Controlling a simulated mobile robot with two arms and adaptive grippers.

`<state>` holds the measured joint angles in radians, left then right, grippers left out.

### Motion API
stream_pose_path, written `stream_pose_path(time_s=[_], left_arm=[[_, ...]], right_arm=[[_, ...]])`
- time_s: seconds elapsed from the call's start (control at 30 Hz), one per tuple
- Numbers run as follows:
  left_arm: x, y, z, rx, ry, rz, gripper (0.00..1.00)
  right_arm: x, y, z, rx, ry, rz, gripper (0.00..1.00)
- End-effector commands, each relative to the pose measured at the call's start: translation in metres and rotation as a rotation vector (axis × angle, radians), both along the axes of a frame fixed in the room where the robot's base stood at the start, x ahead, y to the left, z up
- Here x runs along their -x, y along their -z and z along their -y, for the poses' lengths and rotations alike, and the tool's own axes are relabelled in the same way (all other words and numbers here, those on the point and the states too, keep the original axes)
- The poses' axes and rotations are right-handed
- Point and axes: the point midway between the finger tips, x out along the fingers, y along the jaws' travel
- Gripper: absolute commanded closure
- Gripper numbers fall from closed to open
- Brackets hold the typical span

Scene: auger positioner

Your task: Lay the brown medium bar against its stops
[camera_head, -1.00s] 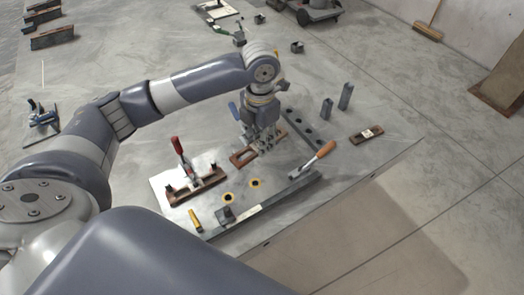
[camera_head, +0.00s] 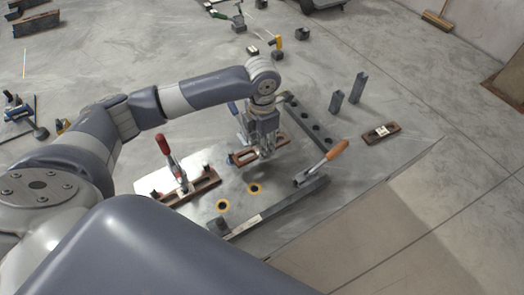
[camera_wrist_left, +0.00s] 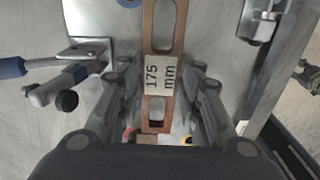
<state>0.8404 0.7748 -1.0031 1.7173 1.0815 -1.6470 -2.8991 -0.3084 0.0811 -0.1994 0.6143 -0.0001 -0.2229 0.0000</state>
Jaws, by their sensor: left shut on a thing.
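The brown slotted bar (camera_head: 240,157) labelled 175 mm lies low over the steel plate in the head view. It also shows in the left wrist view (camera_wrist_left: 160,56), running lengthwise between the fingers. My left gripper (camera_head: 265,154) points down and is shut on the bar near its middle; its fingers (camera_wrist_left: 162,80) flank the label. The gripper hides part of the bar in the head view. I cannot tell whether the bar touches the plate or its stops. My right gripper is not in view.
A blue-handled clamp (camera_wrist_left: 65,82) stands beside the bar. A longer brown bar (camera_head: 204,187) with a red-handled clamp (camera_head: 166,150) lies left. An orange-handled clamp (camera_head: 322,163), a dark rail (camera_head: 275,208), two posts (camera_head: 357,87) and a small brown bar (camera_head: 380,134) are right or in front.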

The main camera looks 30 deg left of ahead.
Motion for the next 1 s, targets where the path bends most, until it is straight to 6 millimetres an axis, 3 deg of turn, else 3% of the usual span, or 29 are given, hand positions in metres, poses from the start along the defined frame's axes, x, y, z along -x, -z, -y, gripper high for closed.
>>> stream_pose_path(time_s=[0.17,0.4,0.77,0.8,0.87,1.0], left_arm=[[-0.001,0.011,0.0,0.0,-0.001,0.002,1.0],[0.0,0.04,0.0,0.0,-0.001,0.001,1.0],[-0.001,0.044,0.0,0.0,-0.001,0.004,1.0],[0.0,0.045,0.0,-0.002,-0.001,0.001,0.58],[0.0,0.045,0.0,-0.002,-0.001,0.001,0.47],[0.0,0.045,0.0,-0.002,-0.001,0.001,0.47]], right_arm=[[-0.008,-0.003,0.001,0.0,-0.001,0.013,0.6],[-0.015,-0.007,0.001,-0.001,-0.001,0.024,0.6],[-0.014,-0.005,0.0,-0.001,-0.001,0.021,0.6],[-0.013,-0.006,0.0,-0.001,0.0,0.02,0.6],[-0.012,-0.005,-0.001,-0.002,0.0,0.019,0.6],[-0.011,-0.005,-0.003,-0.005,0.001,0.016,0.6]])
